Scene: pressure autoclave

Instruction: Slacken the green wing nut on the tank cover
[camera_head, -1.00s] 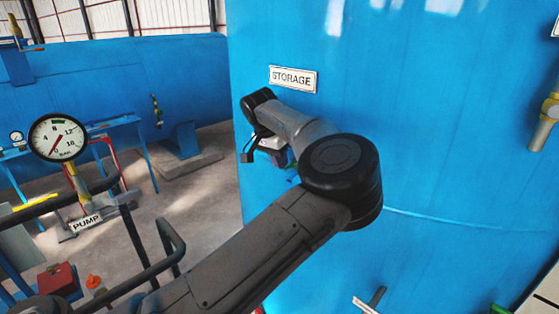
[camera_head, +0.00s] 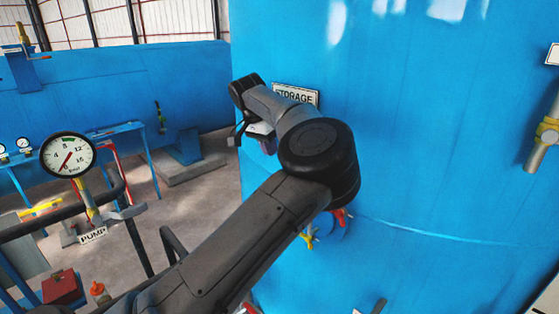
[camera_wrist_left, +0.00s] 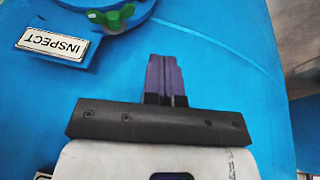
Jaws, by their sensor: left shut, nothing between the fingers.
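The green wing nut (camera_wrist_left: 112,17) shows at the top left of the left wrist view, at the rim of the blue round tank cover (camera_wrist_left: 148,8). In the head view the arm hides most of the cover (camera_head: 330,233); a yellow wing nut (camera_head: 309,238) and a red wing nut (camera_head: 341,216) show at its edge, and the green one is hidden. My left gripper (camera_wrist_left: 166,60) has its purple fingers shut together and empty, apart from the green nut, which lies to their upper left in the wrist view. My right gripper is not in view.
A white INSPECT plate (camera_wrist_left: 53,44) sits just below the cover in the wrist view. A STORAGE plate (camera_head: 297,95) is on the big blue tank (camera_head: 430,130), partly behind my arm. A PUMP gauge (camera_head: 68,155) and dark railing stand at left.

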